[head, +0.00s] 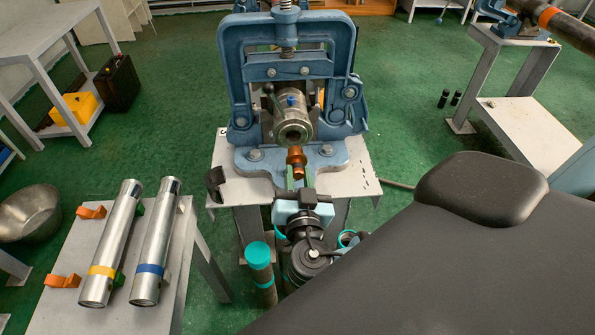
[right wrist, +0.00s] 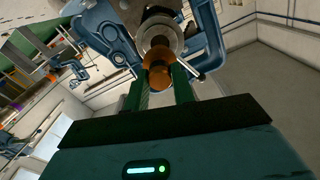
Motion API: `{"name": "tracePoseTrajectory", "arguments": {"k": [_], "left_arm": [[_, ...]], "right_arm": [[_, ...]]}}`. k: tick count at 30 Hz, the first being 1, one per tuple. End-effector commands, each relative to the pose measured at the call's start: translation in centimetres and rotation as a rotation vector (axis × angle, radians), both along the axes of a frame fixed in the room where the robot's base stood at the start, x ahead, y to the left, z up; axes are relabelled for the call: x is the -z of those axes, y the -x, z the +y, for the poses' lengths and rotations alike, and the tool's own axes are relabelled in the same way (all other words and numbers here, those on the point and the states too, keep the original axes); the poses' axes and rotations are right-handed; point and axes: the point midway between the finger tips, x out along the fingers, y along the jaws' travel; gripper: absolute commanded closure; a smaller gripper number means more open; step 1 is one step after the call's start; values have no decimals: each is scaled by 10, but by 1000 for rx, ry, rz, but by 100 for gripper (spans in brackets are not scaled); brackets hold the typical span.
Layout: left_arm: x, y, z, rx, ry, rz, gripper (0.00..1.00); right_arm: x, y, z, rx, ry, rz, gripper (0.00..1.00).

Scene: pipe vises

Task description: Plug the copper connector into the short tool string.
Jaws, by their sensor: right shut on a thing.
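The short tool string (head: 293,117) is a silver cylinder clamped in the blue pipe vise (head: 234,75), its open round end facing me. The copper connector (head: 296,160) is just in front of and below that open end in the head view. My right gripper (head: 297,183) is shut on the connector with its green fingers. In the right wrist view the connector (right wrist: 158,66) sits between the fingertips, and its far end overlaps the string's round end (right wrist: 160,36). I cannot tell whether they touch. My left gripper is not in view.
The vise stands on a grey stand (head: 352,180). At left, a grey table (head: 65,312) holds two long silver cylinders, one banded yellow (head: 110,245), one banded blue (head: 155,245). A teal-capped cylinder (head: 259,258) stands beside my right arm. A metal bowl (head: 30,213) is at far left.

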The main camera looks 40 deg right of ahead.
Motion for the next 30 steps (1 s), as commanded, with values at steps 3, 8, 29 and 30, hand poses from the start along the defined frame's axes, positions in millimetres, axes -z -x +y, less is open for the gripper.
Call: {"name": "tracePoseTrajectory", "arguments": {"k": [3,8,29,30], "left_arm": [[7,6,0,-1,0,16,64],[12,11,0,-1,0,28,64],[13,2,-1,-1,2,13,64],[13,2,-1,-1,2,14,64]], "right_arm": [[2,-7,-4,1,0,2,97],[2,-18,-11,0,-1,2,97],[0,-33,-20,-1,0,0,97],[0,-33,-20,-1,0,0,97]]}}
